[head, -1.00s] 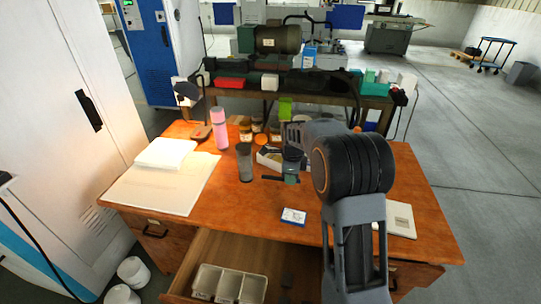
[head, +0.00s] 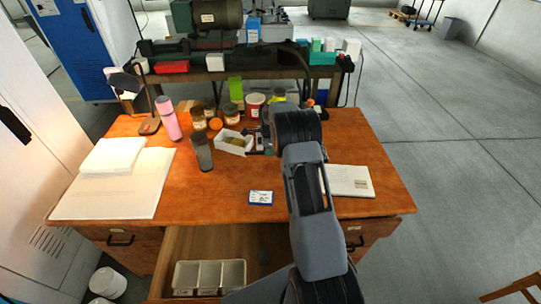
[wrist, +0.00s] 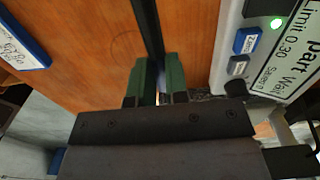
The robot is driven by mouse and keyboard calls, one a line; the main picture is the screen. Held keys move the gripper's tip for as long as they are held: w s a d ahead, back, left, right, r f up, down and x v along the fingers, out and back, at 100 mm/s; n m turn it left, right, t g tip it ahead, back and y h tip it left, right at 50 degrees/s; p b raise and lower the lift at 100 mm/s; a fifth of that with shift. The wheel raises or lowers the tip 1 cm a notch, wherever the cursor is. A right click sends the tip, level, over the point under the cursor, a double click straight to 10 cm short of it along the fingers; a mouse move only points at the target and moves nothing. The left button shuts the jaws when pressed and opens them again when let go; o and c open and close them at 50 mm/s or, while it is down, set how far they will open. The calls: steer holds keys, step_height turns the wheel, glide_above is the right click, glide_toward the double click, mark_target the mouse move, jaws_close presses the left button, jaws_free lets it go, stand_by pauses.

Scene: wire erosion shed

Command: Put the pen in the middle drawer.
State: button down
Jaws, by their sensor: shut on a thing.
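My gripper (wrist: 158,88) is shut on a thin dark rod, which I take for the pen (wrist: 147,28). The pen runs from between the green fingertips to the top edge of the wrist view, above the orange wooden desk. In the head view my arm hides most of the gripper, and the pen cannot be made out clearly there. The middle drawer (head: 190,246) is pulled open at the desk's front. A pale divided tray (head: 210,277) sits inside it; my arm covers the drawer's right part.
A blue-and-white box (head: 260,198) lies near the desk's front edge. A grey tumbler (head: 202,153), pink bottle (head: 169,119), open white box (head: 235,142) and several jars stand further back. Papers (head: 110,185) lie left. A device with a green light (wrist: 275,45) is beside the gripper.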

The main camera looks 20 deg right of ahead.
mark_target(271, 160)
steer(key=shift+w+d+f, duration=0.15)
steer(key=shift+d+f, duration=0.2)
steer(key=shift+f, duration=1.65)
steer(key=shift+f, duration=0.15)
steer(key=shift+f, duration=0.15)
steer(key=c, duration=1.1)
jaws_free()
